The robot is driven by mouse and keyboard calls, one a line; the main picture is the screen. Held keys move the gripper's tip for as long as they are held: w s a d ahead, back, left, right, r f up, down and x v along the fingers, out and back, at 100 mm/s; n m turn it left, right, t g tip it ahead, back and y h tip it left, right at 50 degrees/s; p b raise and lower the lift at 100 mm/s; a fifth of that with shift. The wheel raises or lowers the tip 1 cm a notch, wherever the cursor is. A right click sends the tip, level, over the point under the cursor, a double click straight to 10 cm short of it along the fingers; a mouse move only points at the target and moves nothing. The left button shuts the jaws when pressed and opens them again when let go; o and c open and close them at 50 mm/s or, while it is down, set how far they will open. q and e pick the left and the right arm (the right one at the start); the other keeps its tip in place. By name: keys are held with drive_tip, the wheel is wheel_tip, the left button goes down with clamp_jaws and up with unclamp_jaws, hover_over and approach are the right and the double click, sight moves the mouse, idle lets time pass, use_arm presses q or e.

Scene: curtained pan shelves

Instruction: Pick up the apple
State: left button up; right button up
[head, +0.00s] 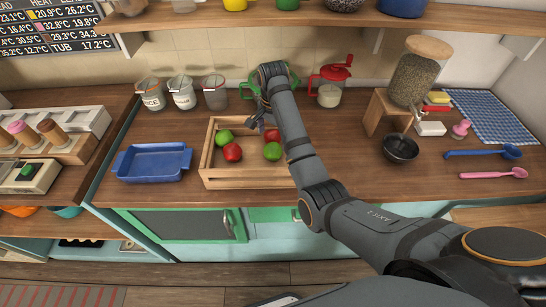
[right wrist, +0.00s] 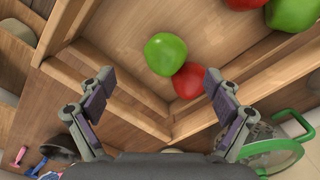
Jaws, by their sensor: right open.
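A wooden crate (head: 245,183) on the counter holds two red and two green apples. In the head view, a green apple (head: 224,136) and a red apple (head: 233,152) lie on the left; another green apple (head: 272,151) and red apple (head: 272,135) lie on the right. My right gripper (head: 262,120) is over the crate's back right part, partly hidden by its own arm. In the right wrist view the gripper (right wrist: 158,95) is open and empty, above the crate's corner. A green apple (right wrist: 165,53) and a red apple (right wrist: 187,80) show just beyond and between its fingers. My left gripper is not in view.
A blue tray (head: 153,162) stands left of the crate, with several lidded jars (head: 182,93) behind it. A green-handled container (right wrist: 265,147) is close to the crate. A shelf overhangs the counter.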

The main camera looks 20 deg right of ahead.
sight(273, 147)
drive_tip(key=f, duration=0.2)
drive_tip(key=w+f+b, duration=0.1)
drive_tip(key=shift+w+f, duration=0.2)
drive_tip(key=shift+f, duration=0.15)
drive_tip(key=shift+d+b, duration=0.1)
drive_tip(key=shift+b, duration=0.2)
drive_tip(key=shift+s+f+b, duration=0.2)
drive_tip(key=shift+f+b, duration=0.35)
drive_tip(key=shift+f, duration=0.05)
drive_tip(key=shift+s+f+b, duration=0.15)
drive_tip(key=shift+f+b, duration=0.4)
wheel_tip(273, 147, down, 2)
drive_tip(key=shift+w+p, duration=0.15)
drive_tip(key=shift+p, duration=0.3)
drive_tip(key=shift+w+f, duration=0.1)
drive_tip(key=shift+f, duration=0.1)
drive_tip(key=shift+r, duration=0.1)
drive_tip(key=shift+c, duration=0.5)
drive_tip(key=c, duration=1)
drive_tip(key=shift+c, duration=1)
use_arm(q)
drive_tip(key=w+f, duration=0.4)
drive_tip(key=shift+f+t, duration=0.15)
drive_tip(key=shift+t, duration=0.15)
